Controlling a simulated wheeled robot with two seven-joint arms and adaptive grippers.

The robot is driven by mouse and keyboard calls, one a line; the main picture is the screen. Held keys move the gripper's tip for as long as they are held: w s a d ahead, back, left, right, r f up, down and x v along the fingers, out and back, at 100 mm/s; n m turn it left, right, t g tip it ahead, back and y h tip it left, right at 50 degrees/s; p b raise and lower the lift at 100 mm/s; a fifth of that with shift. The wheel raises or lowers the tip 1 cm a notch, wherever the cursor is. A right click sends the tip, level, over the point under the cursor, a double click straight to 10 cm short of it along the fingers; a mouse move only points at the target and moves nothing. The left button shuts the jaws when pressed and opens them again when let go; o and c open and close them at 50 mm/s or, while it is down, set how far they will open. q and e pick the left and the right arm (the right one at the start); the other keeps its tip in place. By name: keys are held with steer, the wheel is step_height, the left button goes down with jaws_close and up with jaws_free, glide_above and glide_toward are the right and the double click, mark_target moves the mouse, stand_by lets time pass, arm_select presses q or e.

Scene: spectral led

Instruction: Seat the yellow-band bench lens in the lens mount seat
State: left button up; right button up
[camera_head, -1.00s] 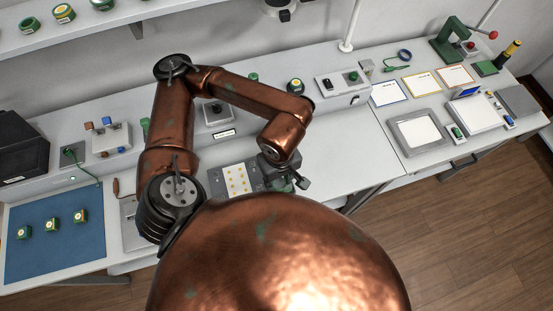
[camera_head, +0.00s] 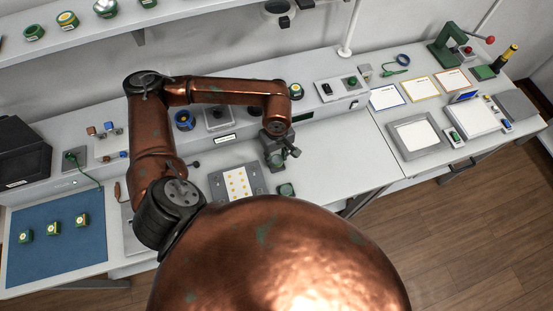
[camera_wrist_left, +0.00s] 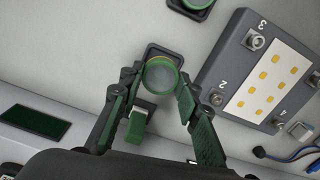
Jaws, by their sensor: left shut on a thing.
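My left gripper (camera_head: 277,155) is above the middle of the bench, right of the grey dotted panel. In the left wrist view, its fingers (camera_wrist_left: 155,88) are closed around a round green lens (camera_wrist_left: 160,76) with a clear face and a thin yellow band on its rim. A dark, rounded-square seat (camera_wrist_left: 152,52) shows directly behind the lens and is partly covered by it. I cannot tell whether the lens touches the seat. My right gripper is not in view.
The grey panel (camera_head: 257,172) with yellow dots lies beside the gripper. A small green square piece (camera_head: 286,190) is nearer the front. Several green pieces sit on the blue mat (camera_head: 75,265) and back shelf (camera_head: 170,18).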

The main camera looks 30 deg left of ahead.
mark_target(277, 159)
arm_select(q)
step_height(277, 159, down, 3)
steer(key=shift+w+a, duration=0.1)
steer(key=shift+a, duration=0.05)
steer(key=o, duration=1.2)
steer(key=shift+r, duration=0.3)
steer(key=r, duration=0.7)
steer(key=shift+d, duration=0.4)
